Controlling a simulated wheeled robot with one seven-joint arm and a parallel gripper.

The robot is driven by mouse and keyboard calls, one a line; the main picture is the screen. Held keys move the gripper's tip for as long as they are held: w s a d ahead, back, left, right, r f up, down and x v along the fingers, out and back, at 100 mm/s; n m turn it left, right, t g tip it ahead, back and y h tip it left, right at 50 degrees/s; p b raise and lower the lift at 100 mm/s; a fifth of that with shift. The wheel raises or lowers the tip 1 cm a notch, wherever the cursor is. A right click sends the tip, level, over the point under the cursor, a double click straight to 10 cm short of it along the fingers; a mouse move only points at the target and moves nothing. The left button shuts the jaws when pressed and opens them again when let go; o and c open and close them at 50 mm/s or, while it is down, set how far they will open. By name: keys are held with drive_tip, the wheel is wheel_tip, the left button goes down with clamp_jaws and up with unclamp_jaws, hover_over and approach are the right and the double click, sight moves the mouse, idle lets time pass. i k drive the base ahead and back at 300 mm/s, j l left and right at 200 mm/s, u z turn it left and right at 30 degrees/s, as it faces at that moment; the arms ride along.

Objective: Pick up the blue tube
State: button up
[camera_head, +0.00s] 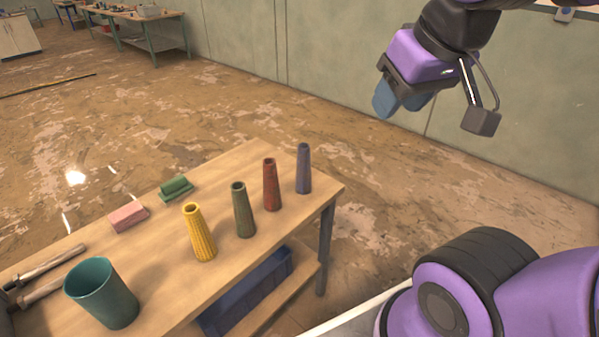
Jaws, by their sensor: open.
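The blue tube (304,169) is a tapered, greyish-blue cone standing upright at the far right corner of the wooden table (160,256). It is the rightmost in a slanting row of similar tubes. My gripper (400,101) is in the upper right of the head view, raised well above the floor and to the right of the blue tube, apart from it. Its blue fingers point down and to the left. It is open, and I see nothing held in it. The gap between the fingers is only partly visible.
Beside the blue tube stand a red tube (271,185), a green tube (243,210) and a yellow tube (199,233). A teal cup (103,294), a pink block (128,217) and a green object (175,189) are farther left. A blue bin (246,293) sits on the lower shelf.

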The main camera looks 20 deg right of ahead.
sight(303, 185)
drive_tip(key=i+l+z, duration=0.4)
drive_tip(key=i+l, duration=0.3)
